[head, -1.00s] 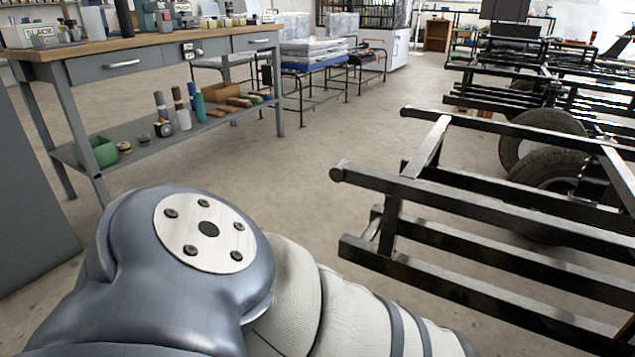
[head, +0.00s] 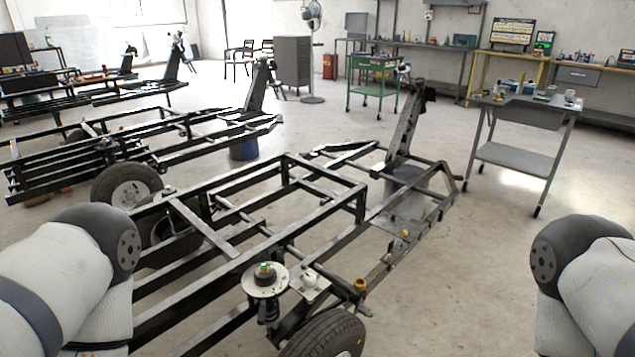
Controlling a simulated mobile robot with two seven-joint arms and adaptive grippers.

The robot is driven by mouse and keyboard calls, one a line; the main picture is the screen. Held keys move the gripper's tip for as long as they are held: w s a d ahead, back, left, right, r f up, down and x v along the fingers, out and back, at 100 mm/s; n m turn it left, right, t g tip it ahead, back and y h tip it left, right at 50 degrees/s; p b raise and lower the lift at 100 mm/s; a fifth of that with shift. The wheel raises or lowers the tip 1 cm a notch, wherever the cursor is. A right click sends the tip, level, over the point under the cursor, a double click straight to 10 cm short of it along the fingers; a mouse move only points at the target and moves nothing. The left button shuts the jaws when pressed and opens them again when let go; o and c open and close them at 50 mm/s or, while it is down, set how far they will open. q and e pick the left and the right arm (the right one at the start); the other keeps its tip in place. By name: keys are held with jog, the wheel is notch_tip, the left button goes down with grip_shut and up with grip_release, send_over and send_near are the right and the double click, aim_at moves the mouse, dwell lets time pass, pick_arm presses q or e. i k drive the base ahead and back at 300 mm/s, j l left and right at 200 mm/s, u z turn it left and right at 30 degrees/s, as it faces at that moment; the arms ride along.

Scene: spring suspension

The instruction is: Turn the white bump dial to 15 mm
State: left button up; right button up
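I cannot clearly pick out the white bump dial; its marks and setting are too small to read. In the head view, a pale round disc (head: 265,281) with a small green and orange top sits on a dark upright suspension part at the near side of the black frame. Just right of it is a small white piece with a knob-like top (head: 310,284), which could be the dial, but I cannot tell. My arm links show at the lower left and right edges. Neither gripper is in view.
The black trailer frame (head: 227,249) fills the middle, with a tire (head: 328,335) at the near edge and brass-coloured fittings (head: 360,285) beside it. A grey wheeled table (head: 516,158) and green cart (head: 373,90) stand behind. Floor is open at right.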

aim_at(310, 279)
jog(key=i+l+z, duration=0.25)
jog(key=i+l, duration=0.15)
jog(key=i+j, duration=0.1)
jog(key=i, duration=0.2)
jog(key=i+z, duration=0.1)
jog(key=i, duration=0.25)
